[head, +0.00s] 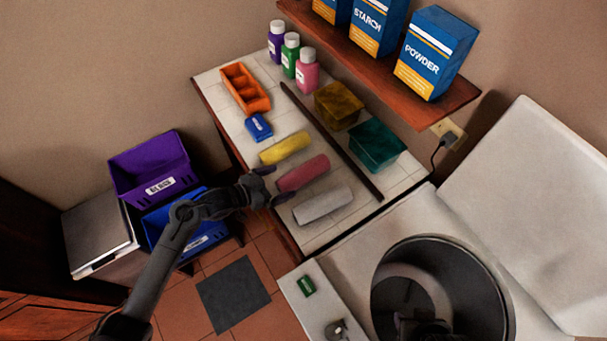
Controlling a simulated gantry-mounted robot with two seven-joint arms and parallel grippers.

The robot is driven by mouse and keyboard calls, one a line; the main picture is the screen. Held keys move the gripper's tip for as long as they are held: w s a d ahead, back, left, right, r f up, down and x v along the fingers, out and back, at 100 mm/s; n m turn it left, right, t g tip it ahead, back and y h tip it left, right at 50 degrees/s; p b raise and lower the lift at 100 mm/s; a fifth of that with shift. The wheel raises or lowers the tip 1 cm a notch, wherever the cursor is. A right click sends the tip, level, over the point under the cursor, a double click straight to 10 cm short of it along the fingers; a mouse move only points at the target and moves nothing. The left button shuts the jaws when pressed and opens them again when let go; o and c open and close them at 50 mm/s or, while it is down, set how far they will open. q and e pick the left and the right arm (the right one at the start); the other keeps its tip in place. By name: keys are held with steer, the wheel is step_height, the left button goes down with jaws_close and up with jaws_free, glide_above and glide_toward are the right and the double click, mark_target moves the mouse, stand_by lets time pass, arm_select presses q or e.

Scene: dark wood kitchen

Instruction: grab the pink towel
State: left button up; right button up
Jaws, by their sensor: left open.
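The pink towel (306,172) is rolled up and lies on the white tiled counter between a yellow rolled towel (286,148) and a grey-white rolled towel (323,204). My left gripper (277,184) is open at the left end of the pink towel. One finger is on the yellow towel's side and the other on the grey-white towel's side. I cannot tell whether the fingers touch the pink towel.
A dark bar (330,141) runs behind the towels, with a yellow box (339,105) and a teal box (376,146) beyond. An orange tray (245,88), a blue item (258,127) and bottles (307,72) stand farther back. Purple (150,168) and blue bins sit left, a washer (350,262) right.

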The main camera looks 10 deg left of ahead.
mark_target(292, 180)
arm_select(q)
steer(key=shift+x, duration=2.6)
steer(key=shift+s+d, duration=0.15)
steer(key=shift+s, duration=0.05)
steer(key=c, duration=1.1)
